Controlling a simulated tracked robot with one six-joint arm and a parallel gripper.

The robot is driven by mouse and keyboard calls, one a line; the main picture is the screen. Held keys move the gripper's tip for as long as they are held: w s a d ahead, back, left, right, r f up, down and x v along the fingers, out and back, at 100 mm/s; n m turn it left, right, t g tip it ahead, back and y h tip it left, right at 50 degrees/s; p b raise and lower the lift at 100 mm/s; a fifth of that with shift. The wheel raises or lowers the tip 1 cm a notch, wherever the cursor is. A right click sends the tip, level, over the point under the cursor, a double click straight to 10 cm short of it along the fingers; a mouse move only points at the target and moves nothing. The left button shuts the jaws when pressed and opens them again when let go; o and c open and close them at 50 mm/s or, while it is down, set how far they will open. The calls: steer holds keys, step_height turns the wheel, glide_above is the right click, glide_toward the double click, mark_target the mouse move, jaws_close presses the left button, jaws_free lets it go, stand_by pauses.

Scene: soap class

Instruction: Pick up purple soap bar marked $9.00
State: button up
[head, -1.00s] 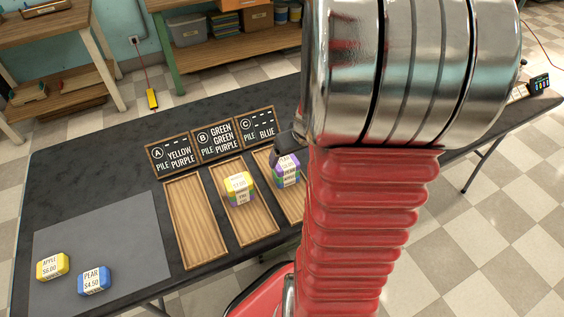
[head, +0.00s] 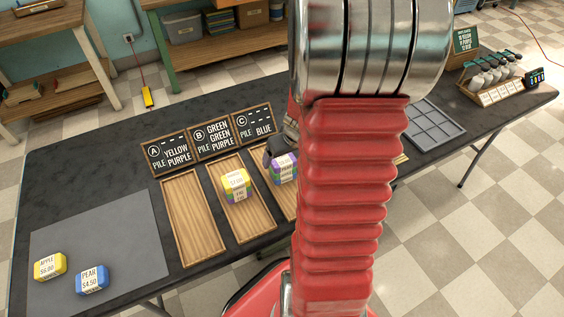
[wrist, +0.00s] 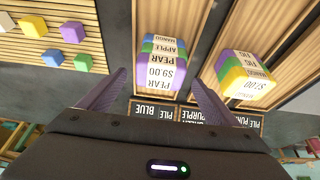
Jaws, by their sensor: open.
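The purple soap bar marked $9.00 (wrist: 160,73) tops a stack in tray C; its label reads PEAR. In the wrist view, bands of blue and green with PEAR, APPLE and MANGO labels show below it. In the head view the purple bar (head: 284,160) is partly hidden by my arm. My gripper (wrist: 159,76) is open and empty, its fingers spread to either side of the stack in the wrist view. I cannot tell how far above the bar the fingertips are. In the head view, a dark part of my gripper shows just behind the stack.
A stack with a yellow top (head: 235,179) stands in tray B, close beside. Tray A (head: 194,220) is empty. Signs (head: 213,139) stand behind the trays. Yellow (head: 50,266) and blue (head: 91,279) bars lie on the grey mat (head: 110,235). A gridded grey tray (head: 434,125) is at right.

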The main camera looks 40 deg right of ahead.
steer(key=shift+w+d+f, duration=0.1)
steer(key=shift+w+f, duration=0.15)
steer(key=shift+f, duration=0.35)
steer(key=c, duration=1.2)
